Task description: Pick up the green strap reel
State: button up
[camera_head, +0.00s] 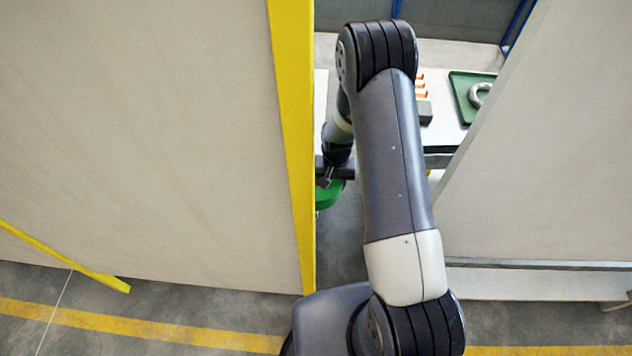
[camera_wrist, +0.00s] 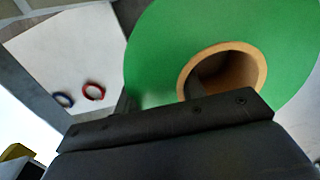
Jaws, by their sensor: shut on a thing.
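The green strap reel (camera_wrist: 160,62) fills the upper right of the wrist view, a green disc with a tan cardboard core around a dark hole. My gripper (camera_wrist: 185,112) is shut on the reel, at the edge nearest the camera; the fingertips are mostly hidden. In the head view a small part of the green reel (camera_head: 328,195) shows below my gripper (camera_head: 335,172), partly hidden by the yellow-edged panel and my arm. The reel appears held off the floor, near the gap between the two large panels.
A large beige panel (camera_head: 140,130) with a yellow edge stands at left, another panel (camera_head: 560,170) at right. Behind is a table with a green tray (camera_head: 462,98) holding a metal ring (camera_head: 478,95). The wrist view shows a red ring (camera_wrist: 94,91) and a blue ring (camera_wrist: 64,100) on a white surface.

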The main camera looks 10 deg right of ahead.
grip_shut()
jog(key=shift+w+r, duration=0.1)
dwell(0.4)
